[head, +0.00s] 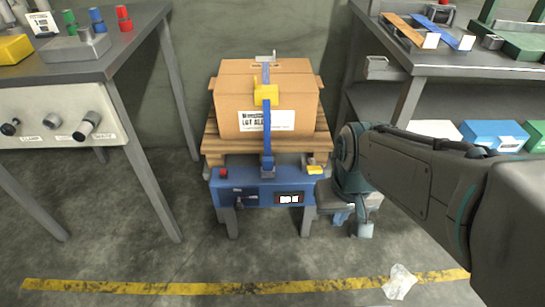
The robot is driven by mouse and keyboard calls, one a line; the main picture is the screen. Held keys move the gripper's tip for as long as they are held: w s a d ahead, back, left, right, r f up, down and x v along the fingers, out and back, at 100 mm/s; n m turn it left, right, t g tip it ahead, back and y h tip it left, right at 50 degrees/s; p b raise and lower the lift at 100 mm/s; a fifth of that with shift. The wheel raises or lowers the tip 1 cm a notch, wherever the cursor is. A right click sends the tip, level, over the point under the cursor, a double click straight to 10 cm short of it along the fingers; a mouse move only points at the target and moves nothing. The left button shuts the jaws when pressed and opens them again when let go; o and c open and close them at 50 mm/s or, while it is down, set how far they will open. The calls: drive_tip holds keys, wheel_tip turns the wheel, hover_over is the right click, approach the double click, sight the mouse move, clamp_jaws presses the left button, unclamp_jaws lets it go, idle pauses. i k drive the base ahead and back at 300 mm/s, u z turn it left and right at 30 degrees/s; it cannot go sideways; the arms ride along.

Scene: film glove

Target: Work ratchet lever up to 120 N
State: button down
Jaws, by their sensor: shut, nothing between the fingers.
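A cardboard box (230,101) sits on a wooden pallet (214,144) on a blue stand (225,190). A blue strap (267,128) runs over the box's top and down its front. A yellow ratchet piece (265,95) sits on the strap high on the box's front. Whether its lever is raised or folded is too small to tell. A small display (290,198) on the stand shows a reading I cannot make out. My gripper (364,231) hangs low, right of the stand, apart from the ratchet. It is shut and empty, seen small beneath my arm.
A left bench (130,50) carries red, blue and green pieces, with knobs on its front panel. A right bench (455,62) holds brackets, with bins (490,133) below. A yellow floor line (200,288) and a crumpled clear scrap (399,281) lie in front. Floor before the stand is clear.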

sight(312, 169)
drive_tip(key=u, duration=0.25)
drive_tip(key=k, duration=1.3)
drive_tip(key=z, duration=0.45)
